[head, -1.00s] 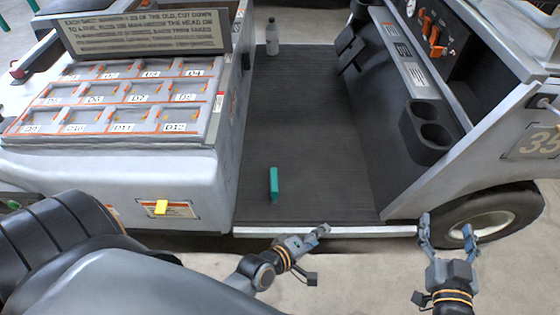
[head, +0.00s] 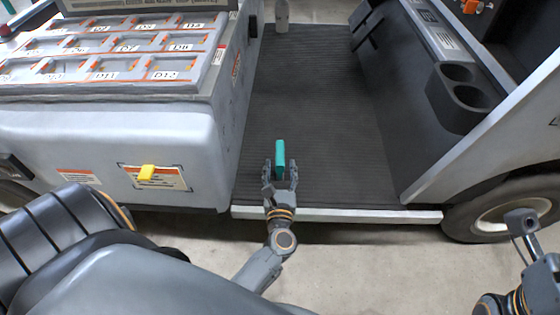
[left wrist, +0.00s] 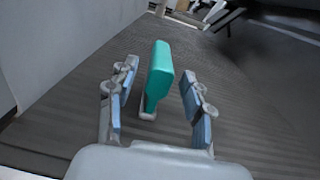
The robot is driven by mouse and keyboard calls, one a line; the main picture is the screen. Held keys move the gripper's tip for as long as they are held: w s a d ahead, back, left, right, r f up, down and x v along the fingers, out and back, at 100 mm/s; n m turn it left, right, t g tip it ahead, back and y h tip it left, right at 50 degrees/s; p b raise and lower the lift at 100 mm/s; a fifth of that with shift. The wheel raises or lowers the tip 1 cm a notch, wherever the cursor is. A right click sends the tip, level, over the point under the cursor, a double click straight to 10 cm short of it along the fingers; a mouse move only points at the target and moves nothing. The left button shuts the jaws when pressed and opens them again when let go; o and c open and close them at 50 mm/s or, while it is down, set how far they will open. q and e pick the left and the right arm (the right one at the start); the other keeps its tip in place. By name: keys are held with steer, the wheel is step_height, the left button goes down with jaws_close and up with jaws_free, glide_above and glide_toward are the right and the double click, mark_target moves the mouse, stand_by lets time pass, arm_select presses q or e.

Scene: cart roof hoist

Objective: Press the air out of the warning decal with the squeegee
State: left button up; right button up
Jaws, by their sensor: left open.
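The warning decal (head: 172,182) is a white and orange label with a dark border on the cart's grey side, left of the step. A yellow piece (head: 147,173) sits on it. A teal upright block, seemingly the squeegee (head: 280,153), stands on the ribbed footwell floor; in the left wrist view (left wrist: 159,75) it narrows downward to a pale foot. My left gripper (head: 280,168) is open, one finger on each side of the teal block, with visible gaps in the left wrist view. My right gripper (head: 524,226) is partly cut off at the right edge.
A silver step edge (head: 340,213) borders the footwell (head: 310,100). A tray of labelled compartments (head: 100,60) tops the cart's left body. A cup holder (head: 458,98) juts out on the right. The middle footwell is clear.

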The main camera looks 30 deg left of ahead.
mark_target(280, 152)
arm_select(q)
steer(key=b+x, duration=0.1)
steer(key=x, duration=0.5)
steer(key=shift+w+a+b, duration=0.2)
steer(key=shift+b, duration=0.15)
steer(key=shift+c, duration=0.2)
jaws_close()
